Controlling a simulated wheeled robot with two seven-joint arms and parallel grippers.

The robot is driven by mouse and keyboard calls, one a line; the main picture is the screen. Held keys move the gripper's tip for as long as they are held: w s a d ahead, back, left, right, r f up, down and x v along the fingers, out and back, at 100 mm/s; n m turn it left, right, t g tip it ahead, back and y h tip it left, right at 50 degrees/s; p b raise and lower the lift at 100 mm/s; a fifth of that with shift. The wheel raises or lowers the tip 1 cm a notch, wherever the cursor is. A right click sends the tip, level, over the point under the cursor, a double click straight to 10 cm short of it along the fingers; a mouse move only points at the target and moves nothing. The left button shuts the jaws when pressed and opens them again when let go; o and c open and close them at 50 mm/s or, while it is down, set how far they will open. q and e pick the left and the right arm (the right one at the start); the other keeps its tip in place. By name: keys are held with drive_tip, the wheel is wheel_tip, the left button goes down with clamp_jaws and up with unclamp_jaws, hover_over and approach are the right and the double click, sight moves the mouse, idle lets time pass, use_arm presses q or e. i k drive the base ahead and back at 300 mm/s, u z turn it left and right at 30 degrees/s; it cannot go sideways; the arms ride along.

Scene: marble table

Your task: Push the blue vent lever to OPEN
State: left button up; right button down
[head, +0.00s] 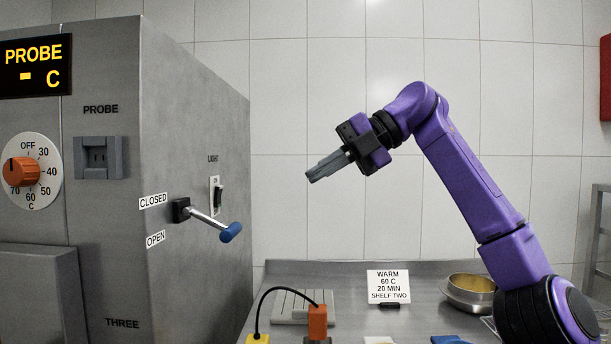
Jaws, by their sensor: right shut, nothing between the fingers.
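The vent lever (207,218) sticks out from the side face of the grey metal cabinet (190,120). It has a black pivot, a silver rod and a blue knob (231,232). The rod slopes down to the right, toward the viewer's right. The CLOSED label (153,201) is beside the pivot, and the OPEN label (156,239) is lower. I cannot tell which label the lever points to. My right gripper (310,178) is shut and empty, up and to the right of the knob, apart from it. My left gripper is not in view.
A light switch (217,195) is on the cabinet side just above the lever. On the metal counter (350,268) stand a sign card (388,286), a brass-coloured bowl (470,290) and an orange block with a black cable (318,322). The space between gripper and lever looks clear.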

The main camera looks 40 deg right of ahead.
sight(228, 232)
drive_tip(key=k, duration=1)
